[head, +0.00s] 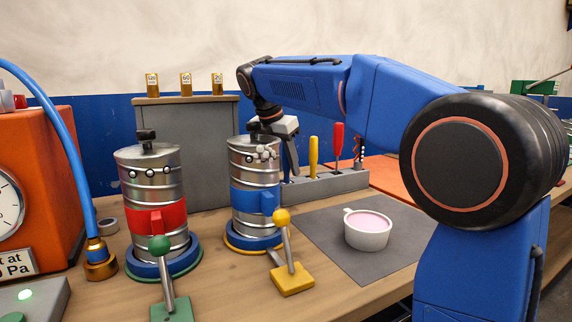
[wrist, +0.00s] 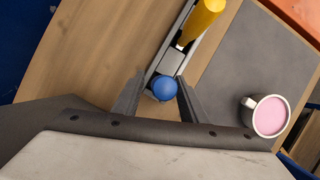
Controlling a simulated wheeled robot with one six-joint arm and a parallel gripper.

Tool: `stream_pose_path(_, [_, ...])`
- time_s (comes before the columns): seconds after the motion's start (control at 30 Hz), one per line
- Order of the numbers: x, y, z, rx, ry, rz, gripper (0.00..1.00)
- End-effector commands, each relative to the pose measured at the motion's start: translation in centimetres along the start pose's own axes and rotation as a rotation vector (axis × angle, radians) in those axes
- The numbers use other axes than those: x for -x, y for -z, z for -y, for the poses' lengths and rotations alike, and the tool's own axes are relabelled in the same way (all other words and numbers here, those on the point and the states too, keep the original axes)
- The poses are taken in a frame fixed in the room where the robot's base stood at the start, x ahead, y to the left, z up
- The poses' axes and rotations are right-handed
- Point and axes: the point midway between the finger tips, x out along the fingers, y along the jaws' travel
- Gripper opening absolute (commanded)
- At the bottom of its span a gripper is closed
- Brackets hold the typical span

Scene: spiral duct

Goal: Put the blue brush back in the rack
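The blue brush (wrist: 163,88) shows end-on in the wrist view as a round blue handle top, over the near end of the grey rack (wrist: 190,45). My gripper (wrist: 161,80) has one finger on each side of it, with narrow gaps visible, so it looks open around the handle. How deep the brush sits in the rack cannot be seen. A yellow handle (head: 313,156) and a red handle (head: 338,140) stand upright in the rack.
A blue-banded canister (head: 252,200) stands just left of the gripper, a red-banded one (head: 150,190) further left. A yellow-knobbed lever (head: 289,255) is in front. A cup of pink liquid (head: 367,230) stands on the grey mat (head: 325,225). A grey panel (head: 190,150) stands behind.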

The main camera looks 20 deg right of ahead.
Motion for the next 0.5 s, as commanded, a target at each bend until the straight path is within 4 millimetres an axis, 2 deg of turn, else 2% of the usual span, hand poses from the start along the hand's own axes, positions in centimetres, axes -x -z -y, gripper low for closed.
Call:
stream_pose_path(0.27, [0.8, 0.0, -0.1, 0.0, -0.001, 0.0, 0.39])
stream_pose_path(0.5, [4.7, 0.0, -0.1, 0.001, -0.002, 0.001, 0.39])
